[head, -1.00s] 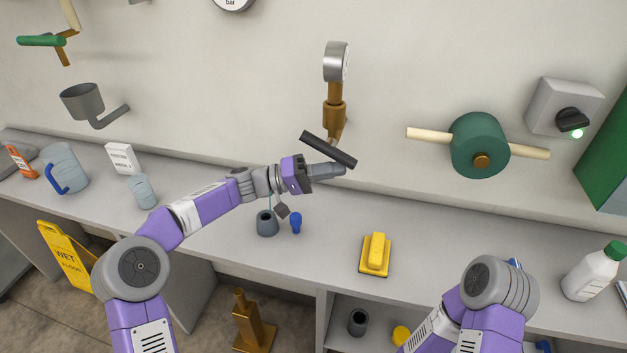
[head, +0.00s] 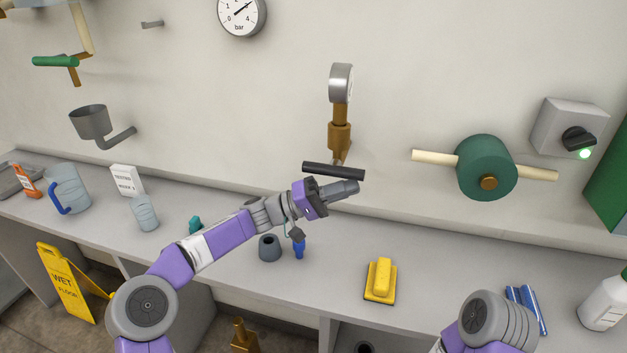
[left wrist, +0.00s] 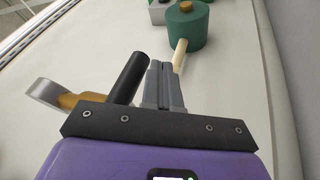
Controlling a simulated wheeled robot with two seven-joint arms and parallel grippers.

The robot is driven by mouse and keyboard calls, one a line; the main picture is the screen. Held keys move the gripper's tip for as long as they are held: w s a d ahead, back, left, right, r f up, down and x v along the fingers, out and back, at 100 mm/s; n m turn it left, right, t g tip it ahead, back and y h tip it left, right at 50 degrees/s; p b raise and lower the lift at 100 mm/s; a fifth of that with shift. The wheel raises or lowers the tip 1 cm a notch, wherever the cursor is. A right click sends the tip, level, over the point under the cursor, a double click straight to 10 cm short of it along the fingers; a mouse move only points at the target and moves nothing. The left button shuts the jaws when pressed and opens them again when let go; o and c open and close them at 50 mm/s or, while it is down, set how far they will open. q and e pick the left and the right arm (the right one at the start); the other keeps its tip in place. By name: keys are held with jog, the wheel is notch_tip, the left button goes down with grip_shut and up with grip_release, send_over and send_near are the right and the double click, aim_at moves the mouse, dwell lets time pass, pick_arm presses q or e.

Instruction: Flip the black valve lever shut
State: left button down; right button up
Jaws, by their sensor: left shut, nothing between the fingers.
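The black valve lever (head: 325,169) is a dark bar at the foot of a brass valve fitting (head: 340,135) on the wall. It lies almost level in the head view, its right end slightly lower. My left gripper (head: 354,187) is shut and empty, its fingers just below the lever's right end. In the left wrist view, the lever (left wrist: 127,77) runs close along the left side of the shut fingers (left wrist: 164,78). I cannot tell whether they touch. My right gripper is out of view; only part of my right arm shows.
A green drum with pale handles (head: 486,167) is on the wall to the right, beside a grey switch box (head: 568,127). The counter below holds a yellow block (head: 380,281), a grey cup (head: 269,249) and a blue item (head: 299,248).

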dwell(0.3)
pick_arm(q)
jog(key=a+f+b, duration=0.1)
jog(key=a+f, duration=0.7)
jog(key=f, duration=0.1)
jog(key=shift+f, duration=0.15)
jog(key=shift+a, duration=0.1)
dwell(0.4)
